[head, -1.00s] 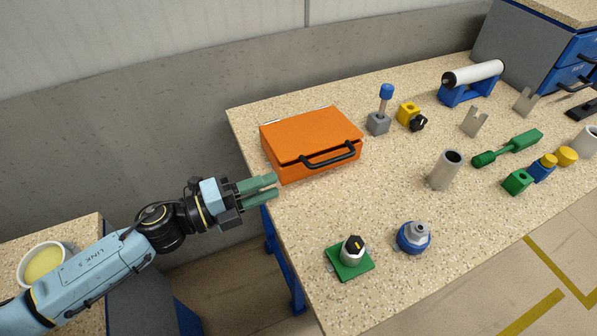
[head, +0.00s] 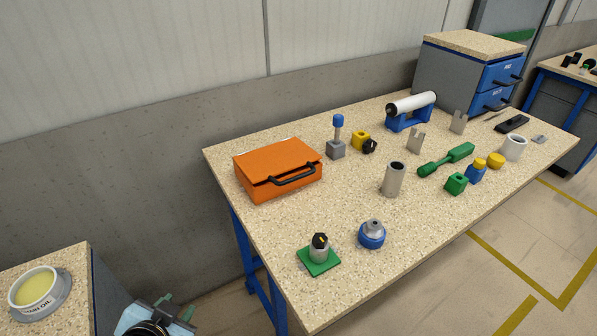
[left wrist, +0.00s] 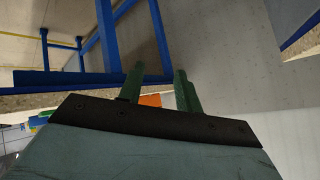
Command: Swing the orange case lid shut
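The orange case (head: 278,170) sits on the far left part of the speckled table, its black handle (head: 292,175) facing the front. Its lid lies down over the base, with a thin dark gap along the front edge; I cannot tell if it is fully shut. My left gripper (head: 174,306) is low at the bottom edge of the head view, off the table and well apart from the case. In the left wrist view its green fingers (left wrist: 160,85) stand apart with nothing held, and a small orange patch of the case (left wrist: 150,100) shows between them. My right gripper is not in view.
The table (head: 250,215) also holds a grey cylinder (head: 393,179), a green-based knob (head: 319,254), a blue round fitting (head: 371,234) and a blue-topped post (head: 337,136). A side table with a white bowl (head: 36,290) stands at lower left. Floor shows between the tables.

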